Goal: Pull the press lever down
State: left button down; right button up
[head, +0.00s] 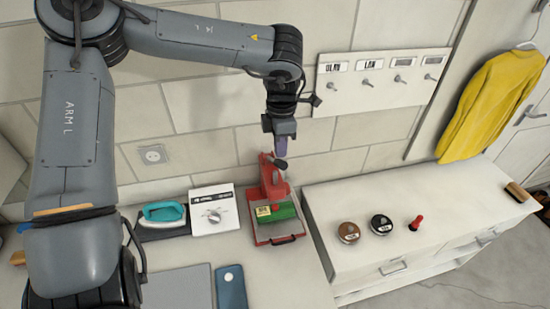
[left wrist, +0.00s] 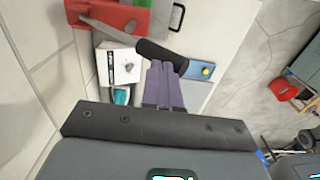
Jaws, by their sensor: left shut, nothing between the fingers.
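The red press (head: 271,185) stands on the counter against the tiled wall, with a green block (head: 276,212) on its base. Its black lever handle (head: 281,163) sticks out near its top. In the left wrist view the press body (left wrist: 118,15) is at the top and the black handle (left wrist: 158,50) slants across the middle. My left gripper (head: 281,153) has purple fingers, shut and empty, pointing down just above the handle. In the left wrist view the fingertips (left wrist: 163,66) overlap the handle; I cannot tell if they touch. My right gripper is not in view.
A white box with a knob (head: 214,209) and a teal iron (head: 163,214) stand left of the press. A blue board (head: 231,287) lies in front. To the right, a white cabinet (head: 440,205) bears two round tins and a red-topped item.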

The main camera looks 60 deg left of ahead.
pick_arm(q)
jog(key=shift+f, duration=0.1)
jog(key=shift+s+d+f+b, duration=0.1)
jog(key=shift+d+f+b, duration=0.05)
jog(key=shift+f+b, duration=0.4)
jog(key=shift+d+f+b, duration=0.15)
jog(key=shift+f+b, duration=0.15)
jog(key=shift+f, duration=0.3)
jog(key=shift+s+d+f+b, duration=0.1)
jog(key=shift+d+f+b, duration=0.1)
jog(key=shift+f+b, duration=0.35)
jog(key=shift+d+f+b, duration=0.2)
jog(key=shift+f+b, duration=0.1)
jog(key=shift+f, duration=0.5)
jog(key=shift+s+d+f+b, duration=0.1)
jog(key=shift+d+f+b, duration=0.1)
jog(key=shift+f+b, duration=0.35)
jog(key=f+b, duration=0.1)
jog(key=d+f+b, duration=0.1)
jog(key=f, duration=0.1)
jog(key=f+b, duration=0.1)
jog(key=f, duration=0.1)
jog(key=shift+s+d+f, duration=0.15)
jog(key=shift+d, duration=0.1)
